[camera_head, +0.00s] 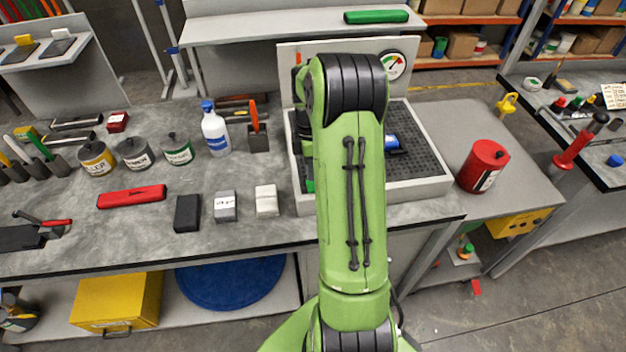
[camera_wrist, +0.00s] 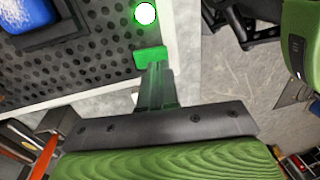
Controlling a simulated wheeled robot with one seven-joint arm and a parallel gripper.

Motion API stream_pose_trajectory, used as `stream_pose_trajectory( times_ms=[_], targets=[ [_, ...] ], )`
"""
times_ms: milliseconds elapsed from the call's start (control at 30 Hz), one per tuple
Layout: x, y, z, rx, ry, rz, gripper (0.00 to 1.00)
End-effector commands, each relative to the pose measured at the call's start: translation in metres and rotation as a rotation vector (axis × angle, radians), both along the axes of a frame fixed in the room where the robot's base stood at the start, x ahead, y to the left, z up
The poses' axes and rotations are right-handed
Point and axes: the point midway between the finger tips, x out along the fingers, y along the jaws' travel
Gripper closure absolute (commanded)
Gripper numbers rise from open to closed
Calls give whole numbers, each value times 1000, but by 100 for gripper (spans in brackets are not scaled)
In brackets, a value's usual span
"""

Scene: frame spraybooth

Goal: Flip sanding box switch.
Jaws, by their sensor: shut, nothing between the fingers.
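The sanding box (camera_head: 420,189) is a white-rimmed tray with a black perforated bed and a back panel; its corner fills the upper left of the wrist view (camera_wrist: 182,30). A bright green flat piece (camera_wrist: 150,56), which looks like the switch, sits on the rim at that corner; a bit of green also shows at the box's front left in the head view (camera_head: 310,186). A glowing white-green lamp (camera_wrist: 145,13) is close by. My gripper (camera_wrist: 158,78) is shut and empty, its tips at the green piece; I cannot tell whether they touch. My arm hides it in the head view.
A blue-topped block (camera_head: 393,144) lies on the bed. A gauge (camera_head: 393,65) is on the back panel. Left on the bench stand a white bottle (camera_head: 215,130), several cans and sanding blocks. A red can (camera_head: 483,166) stands right of the box.

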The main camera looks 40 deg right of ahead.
Motion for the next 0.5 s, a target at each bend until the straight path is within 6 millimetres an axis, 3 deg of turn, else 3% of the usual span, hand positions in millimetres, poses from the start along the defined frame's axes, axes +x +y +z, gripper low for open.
stream_pose_trajectory(
  times_ms=[200, 500],
  targets=[
    [-4, 3, -28, 1, 1, 0, 100],
    [-4, 3, -30, -1, -1, 0, 100]
  ],
)
